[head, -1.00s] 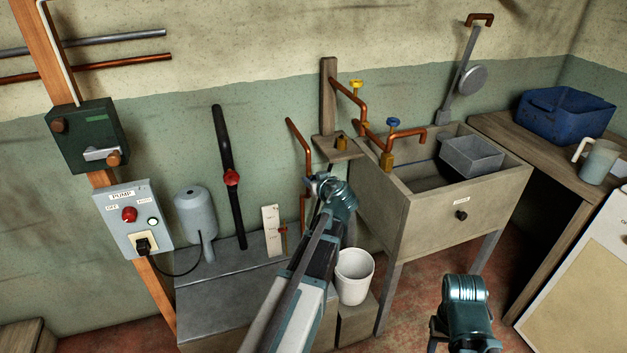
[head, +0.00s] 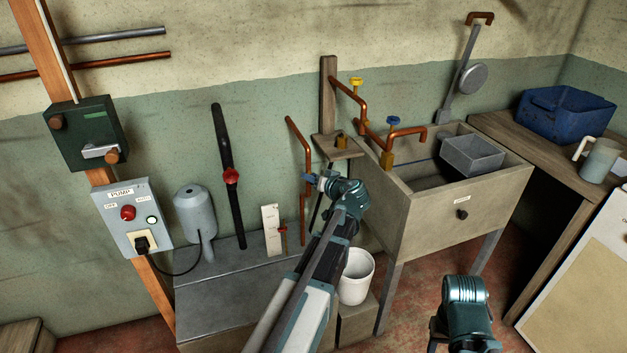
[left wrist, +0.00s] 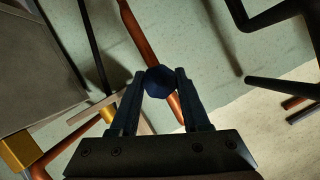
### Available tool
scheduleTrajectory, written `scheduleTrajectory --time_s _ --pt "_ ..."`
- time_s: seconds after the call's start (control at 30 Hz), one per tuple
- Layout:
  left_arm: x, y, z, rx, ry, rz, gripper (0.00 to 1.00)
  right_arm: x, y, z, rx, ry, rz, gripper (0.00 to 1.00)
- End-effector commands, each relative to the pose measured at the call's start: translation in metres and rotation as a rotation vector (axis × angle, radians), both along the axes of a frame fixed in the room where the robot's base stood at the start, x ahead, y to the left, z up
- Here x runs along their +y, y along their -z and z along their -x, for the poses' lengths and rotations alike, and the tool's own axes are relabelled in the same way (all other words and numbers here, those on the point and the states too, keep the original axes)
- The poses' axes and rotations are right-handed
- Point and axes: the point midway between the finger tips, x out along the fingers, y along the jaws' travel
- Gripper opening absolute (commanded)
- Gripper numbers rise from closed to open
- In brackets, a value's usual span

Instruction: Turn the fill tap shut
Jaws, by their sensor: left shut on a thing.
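The fill tap's dark blue faceted knob (left wrist: 160,82) is on a copper pipe (left wrist: 140,40) in the left wrist view. My left gripper (left wrist: 161,76) has one finger on each side of the knob and is shut on it. In the head view the left gripper (head: 313,179) is at the copper pipe (head: 299,136) that runs down to the grey tank (head: 235,272). There the wrist hides most of the knob. My right arm shows at the lower right, but its gripper is not in view.
A stone sink (head: 425,220) with blue-handled (head: 393,121) and yellow-handled (head: 356,83) taps stands right of the gripper. A white bucket (head: 356,278) is below the arm. The pump box (head: 133,218) is on the left post. A white gauge (head: 271,229) stands on the tank.

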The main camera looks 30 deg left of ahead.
Motion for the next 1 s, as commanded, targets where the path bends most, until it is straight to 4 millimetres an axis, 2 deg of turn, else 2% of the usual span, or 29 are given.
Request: scheduleTrajectory --time_s 1.0 --pt "-0.002 0.007 -0.001 0.709 -0.002 -0.598 0.0 0.0 0.064 0.0 0.0 0.0 0.0 0.5"
